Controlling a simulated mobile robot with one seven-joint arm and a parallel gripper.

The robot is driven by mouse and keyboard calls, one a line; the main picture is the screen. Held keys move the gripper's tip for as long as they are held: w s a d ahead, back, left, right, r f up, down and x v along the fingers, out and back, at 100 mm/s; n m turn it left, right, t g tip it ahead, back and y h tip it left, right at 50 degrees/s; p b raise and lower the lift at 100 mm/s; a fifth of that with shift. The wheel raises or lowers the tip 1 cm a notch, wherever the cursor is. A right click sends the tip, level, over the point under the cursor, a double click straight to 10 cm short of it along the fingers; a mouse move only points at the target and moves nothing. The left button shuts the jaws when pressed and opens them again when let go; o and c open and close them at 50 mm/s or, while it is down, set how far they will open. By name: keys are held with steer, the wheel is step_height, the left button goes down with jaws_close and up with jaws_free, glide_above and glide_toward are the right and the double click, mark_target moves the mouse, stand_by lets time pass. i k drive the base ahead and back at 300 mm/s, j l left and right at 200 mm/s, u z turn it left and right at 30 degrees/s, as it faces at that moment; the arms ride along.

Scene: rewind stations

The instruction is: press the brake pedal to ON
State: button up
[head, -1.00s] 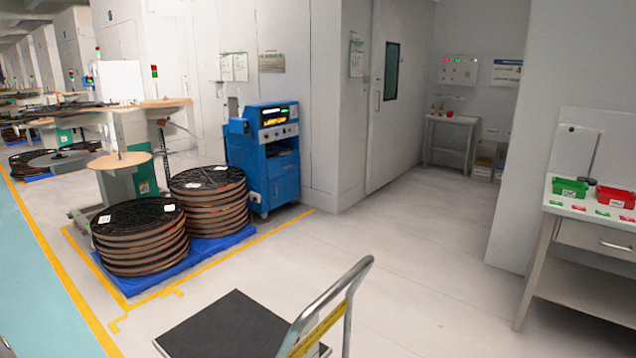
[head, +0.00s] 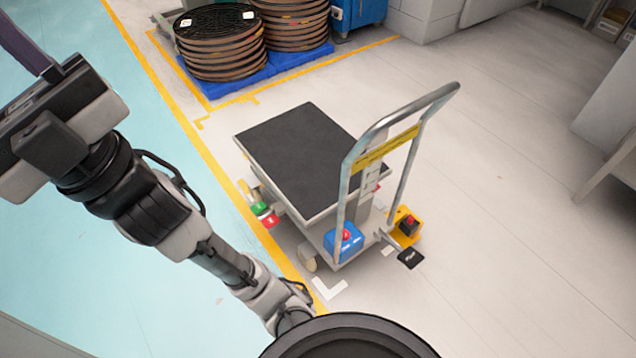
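A lift cart with a black top (head: 300,155) and a bent metal handle (head: 415,105) stands on the floor in the middle. Low on its left side are a small green tab (head: 260,208) and a red tab (head: 270,220) with white marks. A black pedal (head: 410,258) with small white lettering sticks out at its handle end; I cannot read it. I cannot tell for sure which of these is the brake pedal. My gripper (head: 25,50) is at the upper left, away from the cart; its fingertips are not clear.
A blue box with a red button (head: 345,241) and a yellow box with a red-topped black switch (head: 407,227) sit at the cart's handle end. Reel stacks (head: 225,45) stand on a blue pallet behind. A yellow floor line runs along the cart's left.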

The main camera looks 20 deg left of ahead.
mark_target(268, 217)
steer(key=u, duration=0.9)
steer(key=i+j+z, duration=0.2)
steer(key=i, duration=0.25)
steer(key=i+j+z, duration=0.15)
steer(key=i+j, duration=0.25)
